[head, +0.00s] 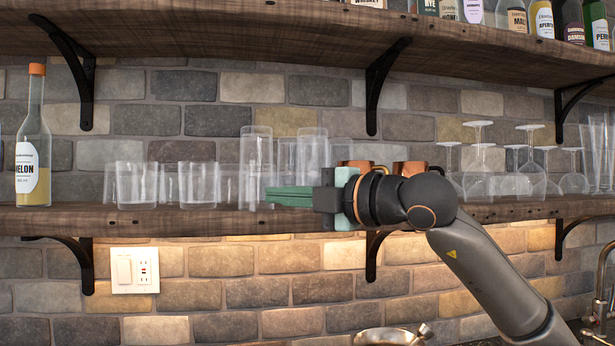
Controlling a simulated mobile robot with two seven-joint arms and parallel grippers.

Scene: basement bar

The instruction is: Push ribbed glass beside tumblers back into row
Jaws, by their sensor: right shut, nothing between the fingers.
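A tall clear glass (257,148) stands on the lower wooden shelf (150,219), close to the front edge; I cannot make out ribs on it for certain. Several short clear tumblers (137,184) stand to its left, and other tall glasses (313,146) stand to its right. My right gripper (268,196) comes in from the right at shelf height, pointing left, with its green fingers shut and empty. The fingertips are at the lower part of the tall glass; I cannot tell whether they touch it. My left gripper is not in view.
Copper mugs (409,168) stand behind my right gripper, partly hidden. Upside-down stemmed glasses (480,160) are on the right of the shelf. A yellow-filled bottle (33,145) stands at the left. Black brackets (375,255) hang below the shelf.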

